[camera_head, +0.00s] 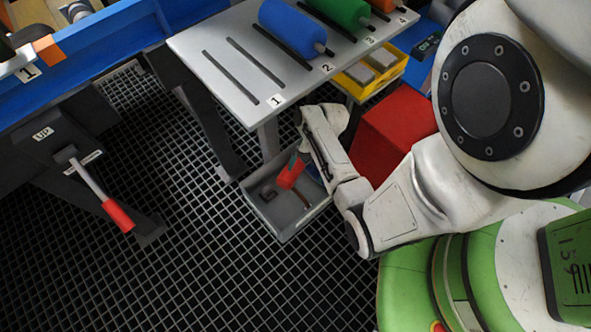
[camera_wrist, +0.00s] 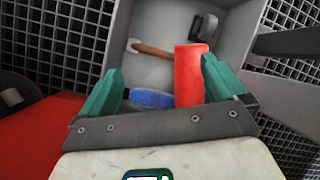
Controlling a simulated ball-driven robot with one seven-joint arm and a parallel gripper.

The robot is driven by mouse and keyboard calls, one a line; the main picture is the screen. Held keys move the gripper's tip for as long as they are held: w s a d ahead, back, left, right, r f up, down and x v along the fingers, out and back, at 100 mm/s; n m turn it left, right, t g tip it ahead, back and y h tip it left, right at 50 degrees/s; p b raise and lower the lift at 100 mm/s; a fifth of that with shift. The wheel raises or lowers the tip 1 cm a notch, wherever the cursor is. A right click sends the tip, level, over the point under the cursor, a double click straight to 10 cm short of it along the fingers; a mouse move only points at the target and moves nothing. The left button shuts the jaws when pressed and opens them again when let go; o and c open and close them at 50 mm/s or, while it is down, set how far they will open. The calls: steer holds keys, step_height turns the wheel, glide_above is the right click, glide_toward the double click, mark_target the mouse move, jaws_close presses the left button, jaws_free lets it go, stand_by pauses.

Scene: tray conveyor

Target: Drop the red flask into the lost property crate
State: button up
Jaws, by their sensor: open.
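The red flask (camera_head: 290,174) shows upper-right of centre in the grey crate's outline in the head view. In the wrist view the red flask (camera_wrist: 190,78) lies between my gripper's fingers, close to the right finger and clear of the left one. My gripper (camera_wrist: 160,72) is open, with teal fingers spread above the crate. In the head view my gripper (camera_head: 294,160) is partly hidden by my own wrist. The grey crate (camera_head: 283,236) stands low on the floor; no label on it is readable. I cannot tell whether the flask touches the crate's bottom.
In the crate lie a brown-handled tool (camera_wrist: 152,50), a blue object (camera_wrist: 153,99) and a dark grey item (camera_wrist: 204,24). A red box (camera_head: 392,130) stands right of my gripper. A grey slotted table (camera_head: 225,50) with colored rollers stands behind.

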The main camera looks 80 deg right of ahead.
steer(key=s+a+r+p, duration=0.5)
steer(key=s+r, duration=0.2)
steer(key=s, duration=0.3)
steer(key=shift+s+p, duration=0.15)
steer(key=shift+p, duration=0.2)
